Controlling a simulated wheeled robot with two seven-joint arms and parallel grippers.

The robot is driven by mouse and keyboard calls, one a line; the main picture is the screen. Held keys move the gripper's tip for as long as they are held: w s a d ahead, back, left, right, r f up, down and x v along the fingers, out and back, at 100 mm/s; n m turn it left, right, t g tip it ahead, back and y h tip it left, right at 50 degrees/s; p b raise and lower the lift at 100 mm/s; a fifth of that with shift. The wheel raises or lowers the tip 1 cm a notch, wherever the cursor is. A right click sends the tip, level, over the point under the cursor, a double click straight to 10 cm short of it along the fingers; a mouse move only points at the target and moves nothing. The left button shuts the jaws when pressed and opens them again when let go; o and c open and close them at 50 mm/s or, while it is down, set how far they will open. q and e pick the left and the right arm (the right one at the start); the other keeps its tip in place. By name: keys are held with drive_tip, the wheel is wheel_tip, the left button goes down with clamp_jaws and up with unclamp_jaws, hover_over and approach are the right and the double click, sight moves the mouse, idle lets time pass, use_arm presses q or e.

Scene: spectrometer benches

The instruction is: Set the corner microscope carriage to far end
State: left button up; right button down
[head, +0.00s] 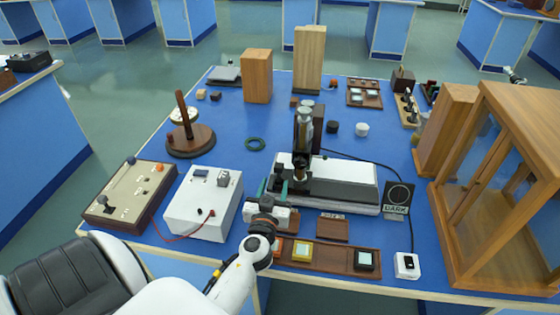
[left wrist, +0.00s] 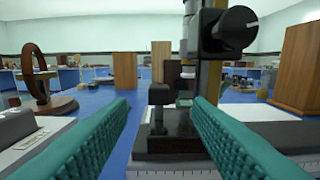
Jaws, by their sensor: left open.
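The microscope (head: 303,140) stands upright, with a silver tube and dark column, on a long white and black base (head: 340,185). Its carriage is toward the left end of that base; the bare track runs to the right. In the left wrist view the carriage post (left wrist: 208,75), a black knob (left wrist: 235,28) and a dark block (left wrist: 170,130) show ahead, above a ruled scale (left wrist: 170,174). My left gripper (head: 272,188) is open at the front left of the base. Its teal ribbed fingers (left wrist: 160,103) point toward the carriage, with a gap between them. I cannot tell whether they touch it.
A white power box (head: 203,203) and a switch panel (head: 130,198) stand left. A round wooden stand (head: 190,140) is behind them. A wooden tray (head: 325,257) lies in front. A "DARK" card (head: 397,197) and a glazed wooden case (head: 500,190) stand right.

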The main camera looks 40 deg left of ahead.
sight(280, 163)
use_arm(q)
drive_tip(key=p+x, duration=0.2)
drive_tip(key=x, duration=0.8)
drive_tip(key=shift+w+a, duration=0.15)
drive_tip(key=shift+w, duration=0.05)
clamp_jaws()
